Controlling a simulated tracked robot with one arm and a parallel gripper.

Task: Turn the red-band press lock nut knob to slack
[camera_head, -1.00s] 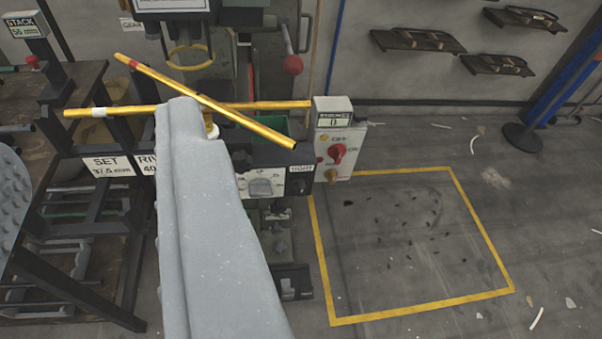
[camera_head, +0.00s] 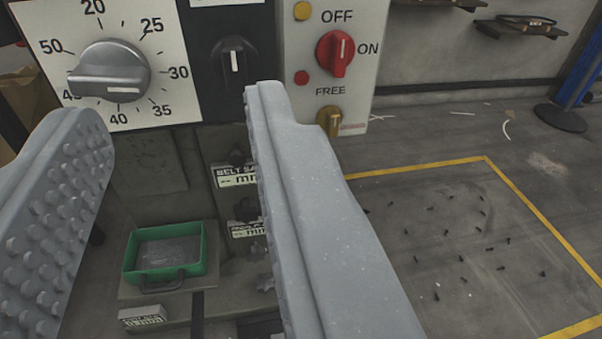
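A black knob (camera_head: 233,62) with an upright white pointer line sits on a dark panel, below a white label cut off by the top edge. It looks like the lock nut knob; no red band shows now. My gripper (camera_head: 174,108) is open and empty. Its left finger (camera_head: 52,225) is in front of the lower left of the press, and its right finger (camera_head: 300,210) has its tip just below and right of the black knob. Neither finger appears to touch the knob.
Left of the knob is a grey dial (camera_head: 110,70) on a numbered white plate. Close on the right are a red switch (camera_head: 335,53) and a yellow knob (camera_head: 329,121) on a pale box. A green tray (camera_head: 206,252) is below. Floor at right holds small scraps.

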